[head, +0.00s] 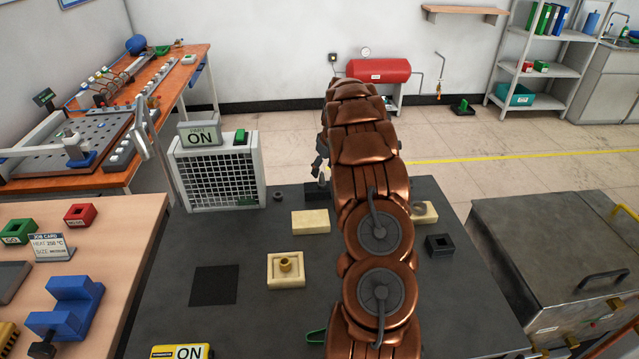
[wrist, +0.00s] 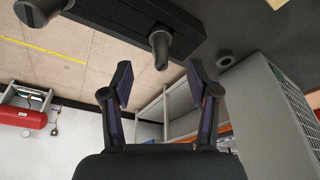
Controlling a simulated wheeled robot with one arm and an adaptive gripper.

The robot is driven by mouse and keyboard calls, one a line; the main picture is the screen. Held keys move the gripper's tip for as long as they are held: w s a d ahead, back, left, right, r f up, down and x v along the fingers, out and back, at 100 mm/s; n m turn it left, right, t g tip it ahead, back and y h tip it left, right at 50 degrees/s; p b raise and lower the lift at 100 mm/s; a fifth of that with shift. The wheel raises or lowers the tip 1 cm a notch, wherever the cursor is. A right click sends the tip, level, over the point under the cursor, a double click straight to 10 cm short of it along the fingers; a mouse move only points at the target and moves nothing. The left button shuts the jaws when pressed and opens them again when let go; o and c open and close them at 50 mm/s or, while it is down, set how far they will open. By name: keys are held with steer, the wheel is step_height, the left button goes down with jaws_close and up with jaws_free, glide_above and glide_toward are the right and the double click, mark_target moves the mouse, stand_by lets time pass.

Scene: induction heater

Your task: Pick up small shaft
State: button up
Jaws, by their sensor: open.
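A grey shaft (wrist: 160,48), which looks like the small one, stands in a long dark holder (wrist: 140,18) in the wrist view. In the head view the holder (head: 316,190) and a shaft top (head: 323,180) are partly hidden behind my copper-coloured arm. My gripper is open and empty; its two fingers (wrist: 158,80) point towards the shaft in the wrist view, with the shaft lined up roughly between the tips. Whether the tips overlap the shaft is unclear. In the head view my gripper (head: 320,162) shows only partly, left of my arm.
Another, wider shaft (wrist: 38,10) is at the holder's left end in the wrist view. A fan unit with a grille (head: 218,178) stands left of the holder. Pale blocks (head: 311,222), one bearing a brass ring (head: 286,264), and a dark square block (head: 439,245) lie on the dark table.

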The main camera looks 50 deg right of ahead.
mark_target(322, 183)
steer(key=shift+p+x, duration=0.8)
steer(key=shift+x, duration=2)
steer(key=shift+a, duration=0.1)
jaws_close()
